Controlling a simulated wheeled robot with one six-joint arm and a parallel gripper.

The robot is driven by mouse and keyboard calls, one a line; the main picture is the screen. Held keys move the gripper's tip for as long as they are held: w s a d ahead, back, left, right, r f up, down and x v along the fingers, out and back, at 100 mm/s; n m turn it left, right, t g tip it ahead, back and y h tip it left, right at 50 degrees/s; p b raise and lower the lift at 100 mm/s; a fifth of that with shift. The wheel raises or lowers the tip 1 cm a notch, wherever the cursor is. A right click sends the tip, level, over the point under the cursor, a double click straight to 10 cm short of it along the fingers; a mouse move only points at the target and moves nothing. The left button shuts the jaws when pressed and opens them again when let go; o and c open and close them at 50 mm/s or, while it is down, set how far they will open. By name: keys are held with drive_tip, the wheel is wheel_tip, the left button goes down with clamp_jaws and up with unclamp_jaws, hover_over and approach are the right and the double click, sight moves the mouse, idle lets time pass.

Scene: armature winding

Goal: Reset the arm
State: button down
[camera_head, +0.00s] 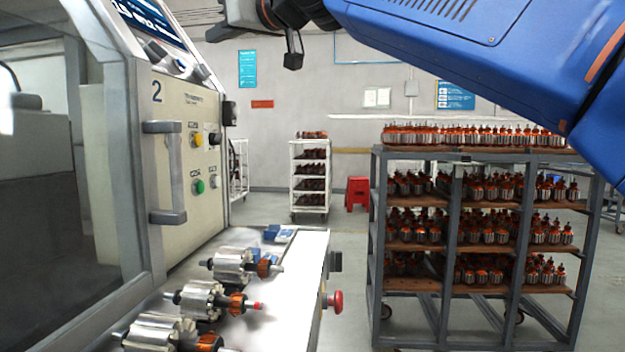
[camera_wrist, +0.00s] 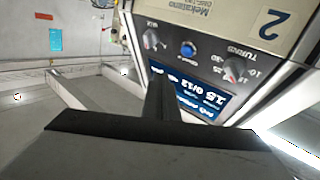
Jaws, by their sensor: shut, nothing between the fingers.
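My blue arm (camera_head: 430,50) reaches across the top of the head view, raised above the bench and the floor. Its grey and black wrist end is at the top centre, partly cut off by the picture edge. In the wrist view my gripper (camera_wrist: 162,92) shows as a dark narrow shape with its fingers together and nothing held. It points toward the winding machine's control panel, which appears upside down with knobs, a blue button and a lit display (camera_wrist: 190,92). I cannot tell the distance between the fingertips and the panel.
The winding machine (camera_head: 180,185) stands at left. Several armatures (camera_head: 205,300) lie on the bench (camera_head: 305,270), with a red stop button (camera_head: 335,301) at its edge. A rack (camera_head: 376,235) full of armatures stands at right. A white trolley (camera_head: 292,180) and red stool (camera_head: 357,193) stand behind.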

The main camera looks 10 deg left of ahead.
drive_tip(key=w+d+f+m+h, duration=0.2)
drive_tip(key=d+f+h, duration=0.1)
drive_tip(key=d+f, duration=0.8)
drive_tip(key=w+d+f+m+t+h, duration=0.1)
drive_tip(key=d+f+m+h, duration=0.25)
drive_tip(key=d+f, duration=0.8)
drive_tip(key=w+d+f+m+h, duration=0.25)
drive_tip(key=d+f, duration=0.65)
drive_tip(key=d, duration=0.5)
drive_tip(key=s+d+f+m+g+h, duration=0.1)
drive_tip(key=s+d+f+m+h, duration=0.1)
drive_tip(key=s+d+f, duration=0.6)
drive_tip(key=s+d+f+m+g+h, duration=0.1)
drive_tip(key=s+d+f, duration=0.7)
drive_tip(key=f, duration=0.8)
drive_tip(key=s+d+f+m+g+h, duration=0.2)
drive_tip(key=s+d+f, duration=0.6)
drive_tip(key=f, duration=0.4)
drive_tip(key=shift+d+m+h, duration=0.35)
drive_tip(key=shift+m+h, duration=0.25)
drive_tip(key=shift+h, duration=0.4)
